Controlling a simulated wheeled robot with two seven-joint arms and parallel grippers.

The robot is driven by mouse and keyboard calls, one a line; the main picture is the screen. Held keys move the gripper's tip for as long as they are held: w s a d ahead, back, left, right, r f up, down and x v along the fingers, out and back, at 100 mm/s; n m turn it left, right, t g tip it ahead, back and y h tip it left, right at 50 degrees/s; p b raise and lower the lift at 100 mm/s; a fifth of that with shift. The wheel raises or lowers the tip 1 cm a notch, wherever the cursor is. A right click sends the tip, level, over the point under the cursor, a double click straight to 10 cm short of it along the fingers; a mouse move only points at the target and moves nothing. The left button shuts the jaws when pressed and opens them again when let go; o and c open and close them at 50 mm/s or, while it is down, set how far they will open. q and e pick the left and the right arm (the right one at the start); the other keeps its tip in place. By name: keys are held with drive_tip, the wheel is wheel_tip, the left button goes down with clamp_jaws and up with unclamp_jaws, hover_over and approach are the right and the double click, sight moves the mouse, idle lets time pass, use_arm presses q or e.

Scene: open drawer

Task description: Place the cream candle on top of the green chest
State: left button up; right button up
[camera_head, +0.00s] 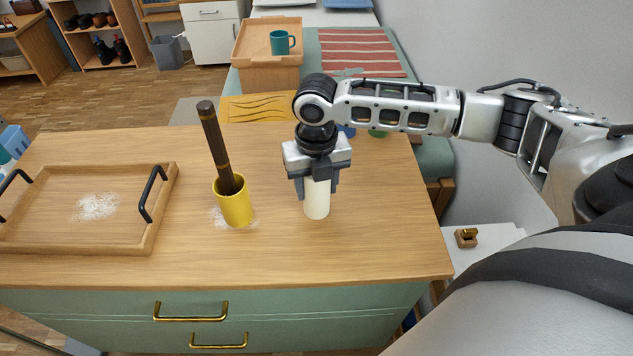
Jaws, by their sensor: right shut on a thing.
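The cream candle (317,204) is an upright pale cylinder on the right part of the wooden top. My right gripper (317,185) comes down on it from above and is shut on its upper part. The candle's lower end is at or very near the top; I cannot tell if it touches. The green chest (120,304) has a wooden top and brass-handled drawers that look closed. My left gripper is not in view.
A yellow cup (235,208) holding a dark rod stands just left of the candle. A wooden tray (160,207) with black handles lies at the left. A teal mug (281,42) stands on a wooden box (264,72) behind. The top's front strip is clear.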

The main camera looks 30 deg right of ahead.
drive_tip(key=o, duration=1.1)
drive_tip(key=shift+o, duration=0.2)
wheel_tip(320, 180, up, 12)
drive_tip(key=shift+r+p, duration=0.15)
drive_tip(key=shift+p, duration=0.2)
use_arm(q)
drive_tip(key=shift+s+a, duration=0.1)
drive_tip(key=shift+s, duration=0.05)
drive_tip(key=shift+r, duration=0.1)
